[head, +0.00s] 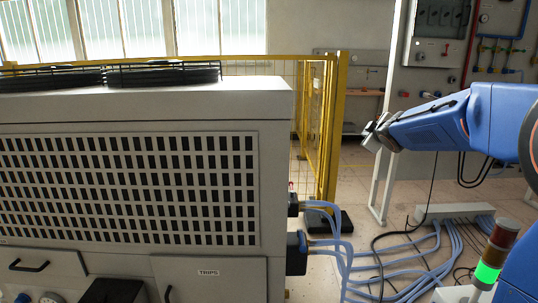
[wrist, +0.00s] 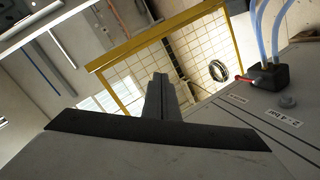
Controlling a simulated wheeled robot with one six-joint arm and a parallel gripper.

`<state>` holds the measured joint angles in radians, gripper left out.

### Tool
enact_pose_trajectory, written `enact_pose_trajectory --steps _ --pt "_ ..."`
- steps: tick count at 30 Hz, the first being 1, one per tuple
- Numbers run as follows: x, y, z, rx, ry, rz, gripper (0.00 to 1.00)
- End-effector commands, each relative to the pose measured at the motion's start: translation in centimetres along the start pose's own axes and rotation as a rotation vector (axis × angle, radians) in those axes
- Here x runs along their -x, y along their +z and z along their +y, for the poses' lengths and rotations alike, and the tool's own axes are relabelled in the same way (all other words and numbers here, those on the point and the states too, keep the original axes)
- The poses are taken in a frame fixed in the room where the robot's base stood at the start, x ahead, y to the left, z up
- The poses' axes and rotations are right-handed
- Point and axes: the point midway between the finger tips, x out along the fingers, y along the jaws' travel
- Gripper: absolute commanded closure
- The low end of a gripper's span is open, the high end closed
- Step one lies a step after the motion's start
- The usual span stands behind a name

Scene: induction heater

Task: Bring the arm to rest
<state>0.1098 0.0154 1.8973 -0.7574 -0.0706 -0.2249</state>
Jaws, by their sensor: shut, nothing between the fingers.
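My blue arm reaches in from the right edge of the head view. Its gripper (head: 372,133) points left, held in the air to the right of the large grey cabinet (head: 280,107) and apart from it. In the wrist view the grey fingers of my gripper (wrist: 160,80) lie together in the middle of the picture, with nothing between them. Behind them are the yellow fence and a wall of pale tiles or mesh. I cannot see the fingers touching anything.
A yellow fence (head: 329,130) stands behind the cabinet. Blue hoses (head: 345,250) run from the cabinet's side to a floor manifold (head: 455,212). A signal light (head: 488,272), lit green, stands below my arm. Tiled floor (head: 350,187) lies open between fence and arm.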

Motion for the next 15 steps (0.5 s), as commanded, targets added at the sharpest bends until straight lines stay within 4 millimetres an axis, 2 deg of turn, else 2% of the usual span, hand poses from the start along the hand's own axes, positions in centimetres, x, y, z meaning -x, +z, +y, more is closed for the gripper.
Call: enact_pose_trajectory --steps 1,8,15 --pt "2.1 0.5 -0.3 -0.037 -0.003 -0.03 1.0" --pt "10.6 3.7 -3.4 -0.211 -0.041 -0.182 1.0" --pt "19.7 7.5 -8.6 -0.391 -0.105 -0.335 1.0"
